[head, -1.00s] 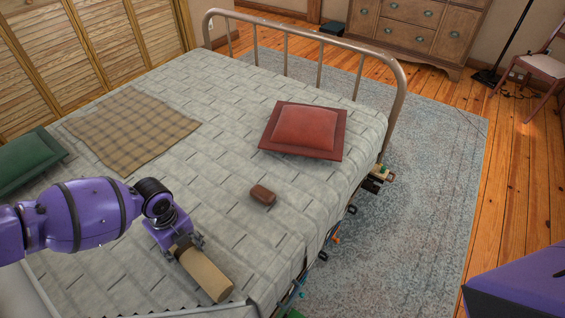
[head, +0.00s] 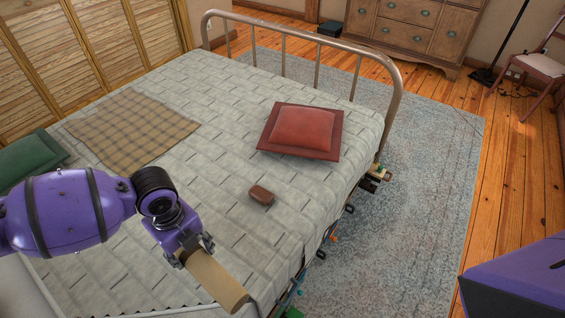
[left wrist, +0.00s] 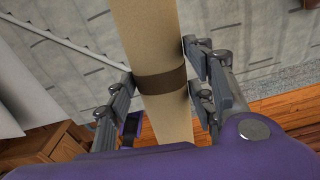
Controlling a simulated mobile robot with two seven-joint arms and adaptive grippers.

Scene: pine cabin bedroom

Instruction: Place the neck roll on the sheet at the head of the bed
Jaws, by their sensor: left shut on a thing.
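The neck roll (head: 216,281) is a tan cylinder, seen in the head view at the lower middle, slanting down to the right. My left gripper (head: 192,253) is shut on it near its upper left end, and the roll appears held above the bed. In the left wrist view, the neck roll (left wrist: 150,40) runs between the two fingers, with a dark brown band near the grip. The grey quilt (head: 215,125) covers most of the bed. A plain pale strip, perhaps the sheet (head: 22,292), shows at the lower left. My right gripper is out of view.
A red cushion (head: 302,128), a small brown box-like object (head: 261,194), a plaid cloth (head: 133,128) and a green pillow (head: 30,158) lie on the bed. A metal rail (head: 305,47) closes the far end. Small items lie along the bed's right side.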

